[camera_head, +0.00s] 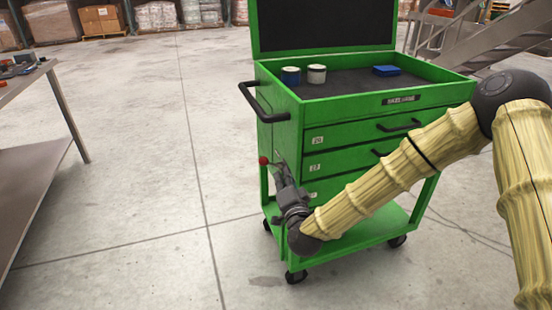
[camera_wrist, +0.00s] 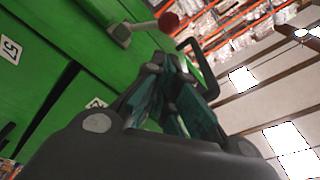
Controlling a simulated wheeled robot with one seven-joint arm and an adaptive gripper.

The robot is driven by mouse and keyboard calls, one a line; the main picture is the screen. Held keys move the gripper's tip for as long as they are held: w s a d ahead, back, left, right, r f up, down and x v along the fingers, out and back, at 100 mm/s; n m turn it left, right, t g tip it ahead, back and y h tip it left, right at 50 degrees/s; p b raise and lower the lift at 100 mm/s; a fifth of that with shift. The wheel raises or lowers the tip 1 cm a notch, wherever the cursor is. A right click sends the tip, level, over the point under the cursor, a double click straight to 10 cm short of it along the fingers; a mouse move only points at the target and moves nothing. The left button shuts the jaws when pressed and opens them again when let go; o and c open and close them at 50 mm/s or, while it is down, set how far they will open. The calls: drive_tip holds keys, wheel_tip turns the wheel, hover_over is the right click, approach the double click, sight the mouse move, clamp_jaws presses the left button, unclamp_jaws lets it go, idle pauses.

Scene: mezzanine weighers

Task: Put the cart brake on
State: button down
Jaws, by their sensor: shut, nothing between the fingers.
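The green cart (camera_head: 290,140) stands in the middle of the head view, with drawers and a lower shelf. A lever with a red ball knob (camera_head: 263,161) sits at its left front corner. My gripper (camera_head: 279,166) is shut and empty, beside the lever and just right of the knob in the head view. In the wrist view its fingertips (camera_wrist: 163,66) point towards the knob, with a small gap seeming to show.
A black push handle (camera_head: 262,106) sticks out above the lever. Two small cans (camera_head: 316,74) and a blue box (camera_head: 386,71) are in the cart's top tray. A workbench (camera_head: 40,140) stands at the left. The floor between bench and cart is clear.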

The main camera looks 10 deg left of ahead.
sight(269, 164)
drive_tip(key=x, duration=1)
drive_tip(key=shift+b, duration=0.3)
